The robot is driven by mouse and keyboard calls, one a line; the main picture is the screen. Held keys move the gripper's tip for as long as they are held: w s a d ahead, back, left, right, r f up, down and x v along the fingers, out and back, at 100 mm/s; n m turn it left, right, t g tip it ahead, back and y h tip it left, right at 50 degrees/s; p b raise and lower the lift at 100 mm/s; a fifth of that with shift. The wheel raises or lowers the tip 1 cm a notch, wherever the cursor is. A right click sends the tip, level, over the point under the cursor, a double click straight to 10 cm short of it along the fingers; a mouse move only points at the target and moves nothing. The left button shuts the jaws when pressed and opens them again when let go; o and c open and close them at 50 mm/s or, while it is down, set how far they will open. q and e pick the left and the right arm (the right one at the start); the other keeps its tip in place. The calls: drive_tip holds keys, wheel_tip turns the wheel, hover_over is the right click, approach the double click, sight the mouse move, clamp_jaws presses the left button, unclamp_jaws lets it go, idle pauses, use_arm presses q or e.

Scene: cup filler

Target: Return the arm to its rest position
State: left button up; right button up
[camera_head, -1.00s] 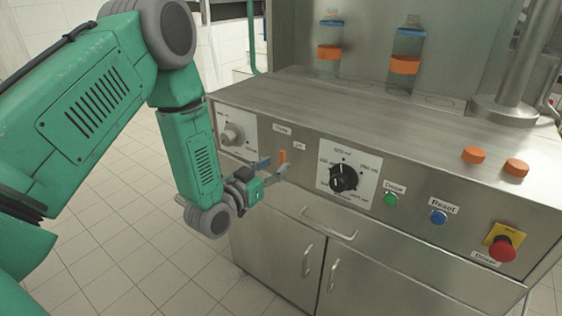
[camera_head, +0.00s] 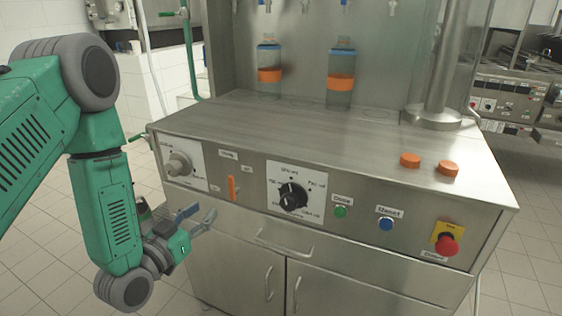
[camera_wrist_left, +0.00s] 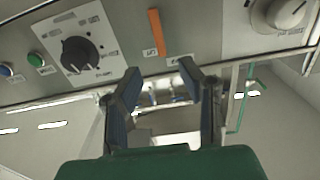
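My left gripper (camera_head: 200,218) is at the left in the head view, in front of the machine and a little below and left of the orange switch lever (camera_head: 232,188). Its fingers are apart with nothing between them. The left wrist view shows the same open gripper (camera_wrist_left: 160,88) with the orange lever (camera_wrist_left: 156,32) beyond the fingertips, not touched. My green left arm (camera_head: 105,200) comes in from the left edge and hangs down to the wrist. My right gripper is not in view.
The steel machine (camera_head: 330,130) has a black dial (camera_head: 293,196), green button (camera_head: 340,212), blue button (camera_head: 386,224) and red stop button (camera_head: 447,245). Two bottles (camera_head: 269,75) (camera_head: 341,90) and two orange caps (camera_head: 410,160) (camera_head: 448,169) stand on top. Tiled floor is free at left.

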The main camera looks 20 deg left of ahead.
use_arm(q)
drive_tip(key=s+d+f+g, duration=0.2)
drive_tip(key=f, duration=0.3)
drive_tip(key=s+d+f+g, duration=0.2)
drive_tip(key=f+g, duration=0.1)
drive_tip(key=f, duration=0.1)
drive_tip(key=s+d+f+g, duration=0.1)
drive_tip(key=s+f+g, duration=0.3)
drive_tip(key=s, duration=0.4)
drive_tip(key=s+d+f+g, duration=0.1)
drive_tip(key=s+f+g, duration=0.3)
drive_tip(key=s, duration=0.3)
drive_tip(key=s+d+f+g+y, duration=0.1)
drive_tip(key=s+f+g, duration=0.3)
drive_tip(key=s+f, duration=0.2)
drive_tip(key=s, duration=0.2)
drive_tip(key=shift+s+d, duration=0.15)
drive_tip(key=shift+s, duration=0.15)
drive_tip(key=shift+w, duration=0.15)
